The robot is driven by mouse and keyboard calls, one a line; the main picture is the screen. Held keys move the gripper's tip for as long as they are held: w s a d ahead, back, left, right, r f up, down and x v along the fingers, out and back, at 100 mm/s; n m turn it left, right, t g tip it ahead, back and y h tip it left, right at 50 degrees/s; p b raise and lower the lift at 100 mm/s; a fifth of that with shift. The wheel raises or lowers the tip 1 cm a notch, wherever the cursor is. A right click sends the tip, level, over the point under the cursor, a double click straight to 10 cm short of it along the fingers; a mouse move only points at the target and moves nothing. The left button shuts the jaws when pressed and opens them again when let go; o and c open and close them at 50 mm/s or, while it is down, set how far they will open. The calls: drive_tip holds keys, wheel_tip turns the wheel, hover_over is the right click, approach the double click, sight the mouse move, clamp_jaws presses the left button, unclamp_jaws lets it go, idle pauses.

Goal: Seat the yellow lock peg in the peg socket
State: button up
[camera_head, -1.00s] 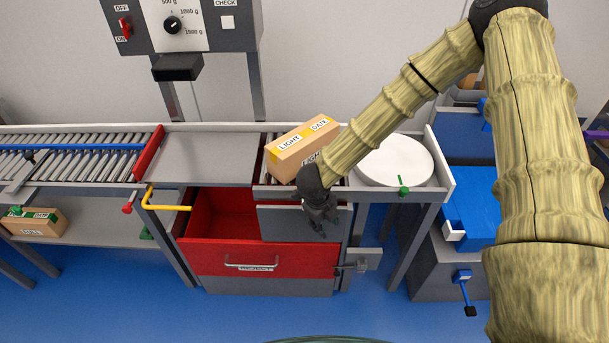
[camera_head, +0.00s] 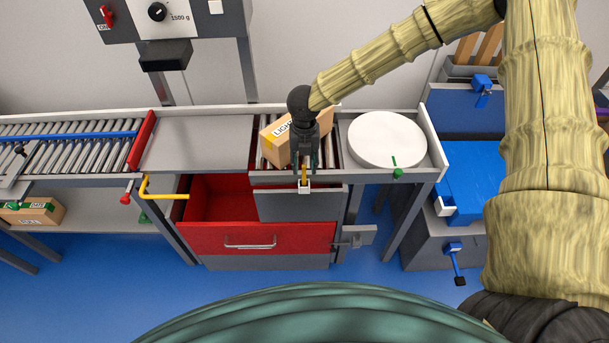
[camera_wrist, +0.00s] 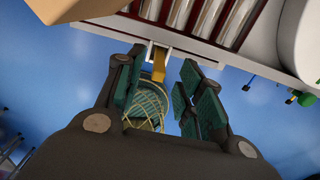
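The yellow lock peg (camera_head: 304,174) stands between my gripper and a small white peg socket (camera_head: 304,188) on the front edge of the roller table. In the wrist view the yellow peg (camera_wrist: 159,64) shows at the white socket (camera_wrist: 150,50), between the finger ends. My gripper (camera_head: 305,168) points down over the socket. In the wrist view my gripper (camera_wrist: 163,88) has its fingers apart, with a gap on either side of the peg. The peg's lower end meets the socket, but I cannot tell how deep it sits.
A cardboard box (camera_head: 275,139) lies on the rollers right behind my gripper. A white round plate (camera_head: 387,140) is at the right, with a green knob (camera_head: 398,173) at its front. A red drawer (camera_head: 230,236) stands open below. The grey table section (camera_head: 203,143) is clear.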

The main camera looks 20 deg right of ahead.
sight(304, 173)
drive_tip(key=shift+f+p, duration=1.35)
drive_tip(key=shift+f, duration=1.45)
drive_tip(key=shift+c, duration=0.5)
clamp_jaws()
